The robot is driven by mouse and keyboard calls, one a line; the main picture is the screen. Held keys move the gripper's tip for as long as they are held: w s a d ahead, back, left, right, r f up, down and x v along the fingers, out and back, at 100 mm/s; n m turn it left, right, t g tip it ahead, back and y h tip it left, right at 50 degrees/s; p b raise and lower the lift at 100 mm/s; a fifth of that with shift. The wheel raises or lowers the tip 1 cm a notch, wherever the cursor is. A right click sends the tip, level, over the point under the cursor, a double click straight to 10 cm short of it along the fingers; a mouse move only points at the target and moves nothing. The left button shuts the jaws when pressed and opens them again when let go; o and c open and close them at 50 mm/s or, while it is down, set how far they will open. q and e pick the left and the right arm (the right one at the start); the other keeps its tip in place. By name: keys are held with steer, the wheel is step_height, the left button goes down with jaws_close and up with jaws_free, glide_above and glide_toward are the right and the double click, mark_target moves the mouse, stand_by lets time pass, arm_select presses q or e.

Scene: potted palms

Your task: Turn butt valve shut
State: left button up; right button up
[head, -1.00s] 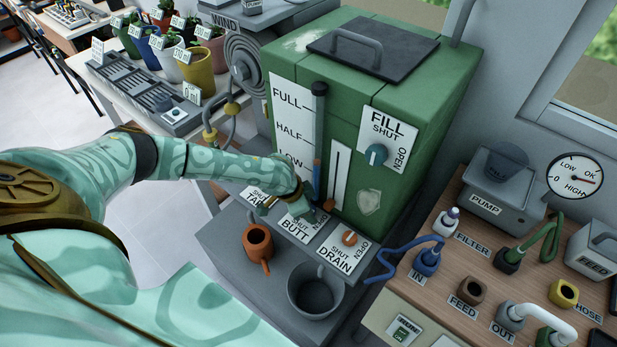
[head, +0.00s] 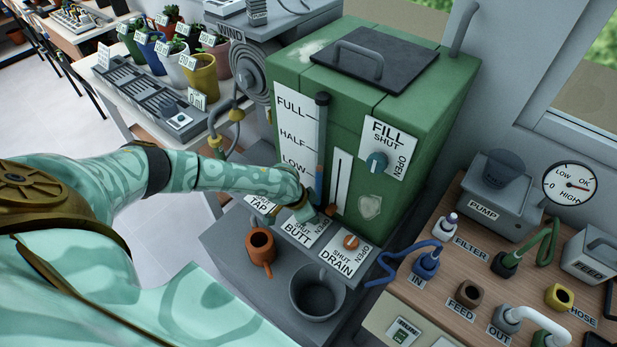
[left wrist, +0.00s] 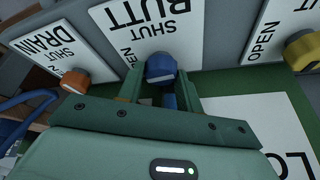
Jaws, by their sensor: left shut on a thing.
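The BUTT plate (head: 299,234) lies on the grey ledge in front of the green water butt (head: 400,115), and it also shows upside down in the left wrist view (left wrist: 135,25). Its blue valve knob (left wrist: 160,68) sits between the two fingers of my left gripper (left wrist: 160,88), which is shut on it. In the head view my left gripper (head: 303,211) reaches down over the back of the plate and hides the knob. The knob's exact setting is hard to tell. My right gripper is in neither view.
The orange DRAIN knob (head: 351,242) is just right of the gripper; the yellow TAP knob (left wrist: 303,52) is on its other side. An orange can (head: 260,248) and a grey bucket (head: 316,294) stand close in front. A wooden bench (head: 445,285) with hoses is at right.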

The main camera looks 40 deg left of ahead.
arm_select(q)
steer(key=n+p, duration=0.2)
steer(key=n+y+p, duration=0.1)
steer(key=n+p, duration=0.1)
steer(key=p, duration=0.1)
steer(key=shift+s+d+r+y, duration=0.1)
steer(key=shift+d+r+y, duration=0.1)
steer(key=shift+y, duration=0.1)
steer(key=shift+f+n+y+p, duration=0.1)
steer(key=shift+n+y+p, duration=0.3)
steer(key=shift+n+p, duration=0.65)
steer(key=shift+f+n+y+p, duration=0.15)
steer(key=shift+n+y+p, duration=0.15)
steer(key=shift+n+p, duration=0.25)
steer(key=shift+n, duration=0.3)
steer(key=o, duration=1)
